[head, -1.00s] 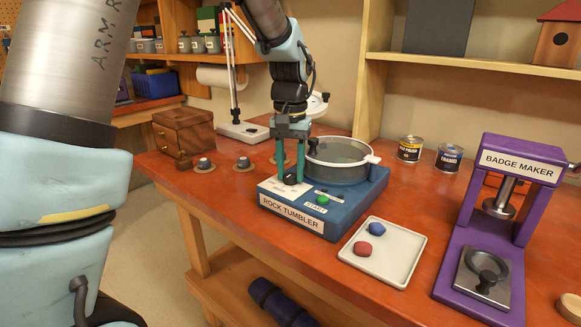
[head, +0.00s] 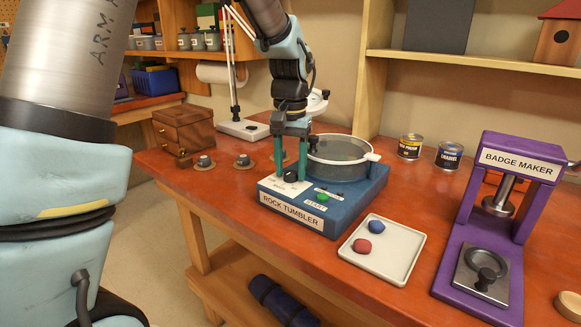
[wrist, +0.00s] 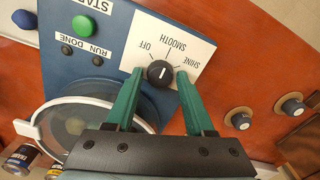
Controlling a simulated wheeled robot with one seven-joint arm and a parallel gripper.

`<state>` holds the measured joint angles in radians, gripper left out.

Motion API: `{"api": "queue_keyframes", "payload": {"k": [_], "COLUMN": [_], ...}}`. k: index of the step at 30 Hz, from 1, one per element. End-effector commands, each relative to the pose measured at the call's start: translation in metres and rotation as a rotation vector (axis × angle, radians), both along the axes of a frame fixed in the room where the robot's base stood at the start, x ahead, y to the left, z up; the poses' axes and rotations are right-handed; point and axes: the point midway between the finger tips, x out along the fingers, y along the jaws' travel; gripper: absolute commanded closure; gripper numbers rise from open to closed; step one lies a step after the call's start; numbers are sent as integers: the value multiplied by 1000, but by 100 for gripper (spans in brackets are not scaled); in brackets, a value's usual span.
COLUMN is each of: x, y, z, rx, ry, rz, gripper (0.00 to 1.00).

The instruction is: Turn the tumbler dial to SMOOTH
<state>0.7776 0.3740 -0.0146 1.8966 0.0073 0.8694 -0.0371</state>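The blue rock tumbler (head: 338,209) stands on the bench with a round, clear-lidded drum. Its black dial (wrist: 159,73) sits on a white plate (wrist: 190,42) marked OFF, SMOOTH and SHINE, upside down in the wrist view. The dial's white pointer line aims nearly straight up in that view, roughly between the OFF and SMOOTH marks. My gripper (wrist: 160,80) points down over the dial, with one green finger on each side and small gaps showing. It is open. In the head view the fingers partly frame the dial (head: 291,175). A green START button (wrist: 84,26) is beside the plate.
A white tray (head: 405,267) with a red and a blue stone lies in front of the tumbler. A purple badge maker (head: 463,262) stands at right. Two cans (head: 449,157) are behind. Small round knobs (head: 243,161) and a wooden drawer box (head: 186,133) are at left.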

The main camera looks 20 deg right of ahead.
Motion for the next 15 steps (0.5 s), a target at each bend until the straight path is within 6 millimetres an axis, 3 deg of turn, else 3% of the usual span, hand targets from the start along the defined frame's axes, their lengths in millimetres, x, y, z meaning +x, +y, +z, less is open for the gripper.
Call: {"api": "queue_keyframes", "payload": {"k": [8, 15], "x": [0, 0], "y": [-1, -1], "z": [14, 60], "rx": [-2, -4], "ry": [-2, -4], "rz": [0, 0], "gripper": [46, 46]}}
